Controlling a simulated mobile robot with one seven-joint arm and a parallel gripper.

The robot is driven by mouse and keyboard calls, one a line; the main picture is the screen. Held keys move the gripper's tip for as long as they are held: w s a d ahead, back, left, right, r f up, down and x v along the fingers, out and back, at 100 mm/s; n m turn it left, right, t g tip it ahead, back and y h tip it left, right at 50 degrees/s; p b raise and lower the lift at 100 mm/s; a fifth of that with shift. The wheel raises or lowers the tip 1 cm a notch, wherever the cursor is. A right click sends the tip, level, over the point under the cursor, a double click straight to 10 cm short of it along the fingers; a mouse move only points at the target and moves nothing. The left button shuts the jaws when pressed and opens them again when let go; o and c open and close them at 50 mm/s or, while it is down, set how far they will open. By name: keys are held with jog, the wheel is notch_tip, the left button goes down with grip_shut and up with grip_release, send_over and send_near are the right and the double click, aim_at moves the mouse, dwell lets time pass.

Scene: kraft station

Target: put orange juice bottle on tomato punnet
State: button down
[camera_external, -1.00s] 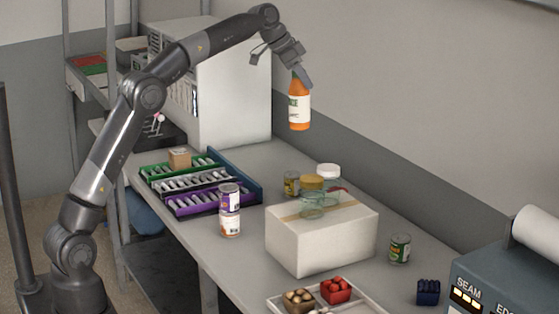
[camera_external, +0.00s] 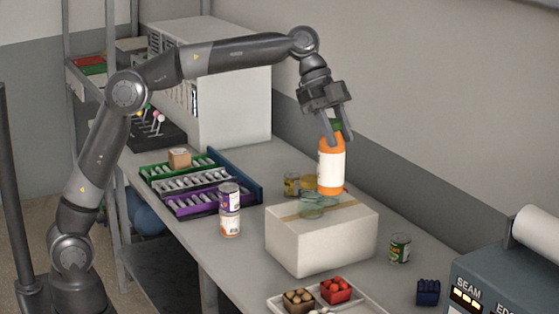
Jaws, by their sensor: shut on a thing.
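My gripper (camera_external: 335,138) is shut on the orange juice bottle (camera_external: 331,172) near its green cap. The tomato punnet (camera_external: 336,290), filled with red tomatoes, sits on a white tray (camera_external: 372,307) at the bottom of the view. The bottle is well above and behind the punnet, apart from it.
A white cardboard box (camera_external: 318,243) stands between the bottle and the punnet in the picture. A brown punnet (camera_external: 298,300) is beside the tomatoes.

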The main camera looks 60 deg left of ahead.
jog(key=s+d+m+g, duration=0.2)
jog(key=s+d+m, duration=0.2)
jog(key=s+d, duration=0.65)
notch_tip(320, 180, down, 11)
jog(key=a, duration=0.1)
jog(key=w+a+f, duration=0.5)
jog(key=w+f, duration=0.5)
jog(key=f, duration=0.1)
jog(key=shift+w+a, duration=0.15)
jog(key=shift+a, duration=0.15)
jog(key=shift+f, duration=0.1)
jog(key=c, duration=0.9)
grip_release()
jog(key=shift+f, duration=0.1)
jog(key=shift+c, duration=0.2)
